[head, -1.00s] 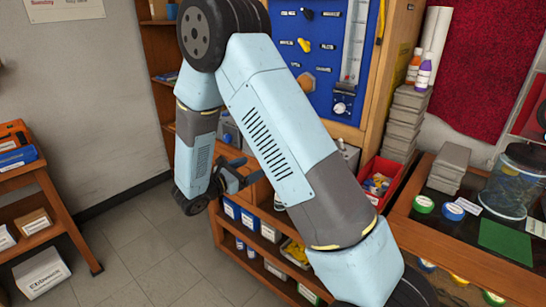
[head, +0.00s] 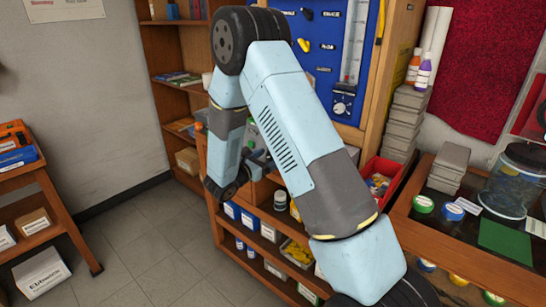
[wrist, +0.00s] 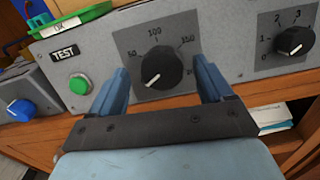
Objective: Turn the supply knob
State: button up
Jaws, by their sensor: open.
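In the wrist view, a black knob (wrist: 162,68) with a white pointer line sits on a grey panel (wrist: 215,30) with a scale marked 50, 100, 150. My gripper (wrist: 162,82) is open, with one blue finger on each side of this knob. I cannot tell whether the fingers touch it. A second black knob (wrist: 295,41), marked 1, 2, 3, is to the right. A blue knob (wrist: 21,110) is on a separate grey box at the left. No label naming the supply knob is readable.
A green button (wrist: 80,84) under a TEST label is left of the middle knob. A green tray (wrist: 70,20) lies on top of the panel. In the head view, a blue board (head: 335,60) stands behind my arm, and a red bin (head: 383,172) is to its right.

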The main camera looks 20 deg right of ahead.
jog(key=shift+x, duration=1.2)
